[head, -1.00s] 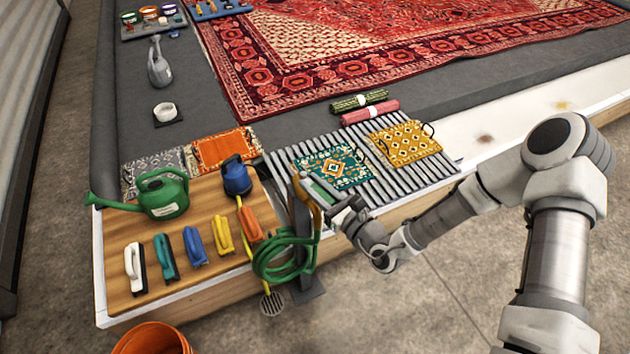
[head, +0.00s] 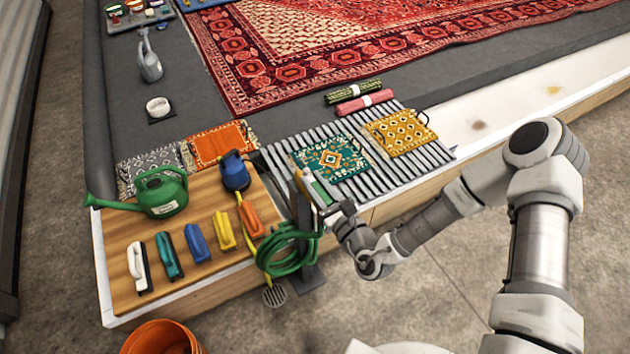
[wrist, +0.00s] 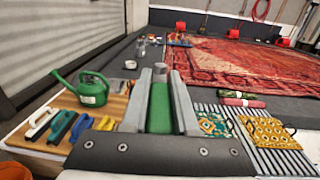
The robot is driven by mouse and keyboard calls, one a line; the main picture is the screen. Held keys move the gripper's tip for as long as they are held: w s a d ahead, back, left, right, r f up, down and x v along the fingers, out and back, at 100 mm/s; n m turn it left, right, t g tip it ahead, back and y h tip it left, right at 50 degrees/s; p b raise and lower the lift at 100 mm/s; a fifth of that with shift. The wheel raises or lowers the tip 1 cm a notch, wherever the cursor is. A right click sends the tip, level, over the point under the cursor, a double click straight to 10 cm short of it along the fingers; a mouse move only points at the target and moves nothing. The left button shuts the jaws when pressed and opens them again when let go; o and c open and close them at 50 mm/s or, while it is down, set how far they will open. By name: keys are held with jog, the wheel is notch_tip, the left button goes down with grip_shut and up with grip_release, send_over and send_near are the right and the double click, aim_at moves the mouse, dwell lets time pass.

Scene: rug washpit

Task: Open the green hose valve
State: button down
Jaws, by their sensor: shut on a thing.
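The coiled green hose (head: 290,250) hangs on a dark post (head: 304,225) at the front edge of the washpit platform. My gripper (head: 312,186) is at the top of this post. It is shut on a green part, which looks like the green hose valve's handle. In the wrist view the green handle (wrist: 160,110) fills the gap between the two grey fingers of my gripper (wrist: 160,85). The valve body is hidden behind my gripper, so I cannot tell how far the valve is turned.
A slatted rack (head: 290,170) with small rugs lies just behind. An orange bucket (head: 163,338) stands on the floor.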

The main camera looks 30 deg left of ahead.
jog(key=c, duration=0.7)
grip_release()
jog(key=shift+d, duration=0.1)
